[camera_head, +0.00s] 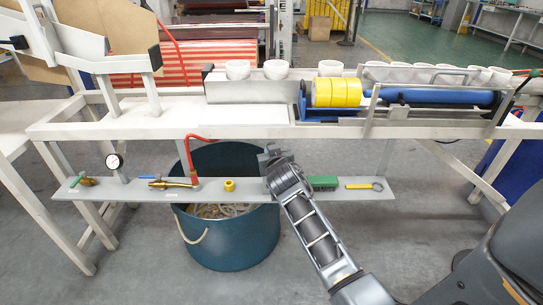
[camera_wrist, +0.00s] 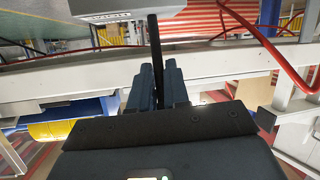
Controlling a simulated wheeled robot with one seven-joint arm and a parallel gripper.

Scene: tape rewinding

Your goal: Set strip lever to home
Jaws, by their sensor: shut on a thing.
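My gripper (camera_head: 271,157) is at the front of the white bench frame, above the lower shelf, in the head view. In the wrist view my gripper (camera_wrist: 157,84) has its two dark fingers close together on either side of a thin black rod, which looks like the strip lever (camera_wrist: 155,45). The rod stands upright in that picture and runs up to a grey housing at the top. The fingers are shut on it. The lever cannot be made out in the head view, where my gripper covers that spot.
The lower shelf (camera_head: 110,193) carries brass fittings (camera_head: 172,184), a small yellow part (camera_head: 229,185) and a green block (camera_head: 323,183). A blue bin (camera_head: 235,240) stands below. Yellow tape rolls (camera_head: 336,93) and a blue roller (camera_head: 435,97) sit above. A red hose (camera_head: 188,155) hangs left of my gripper.

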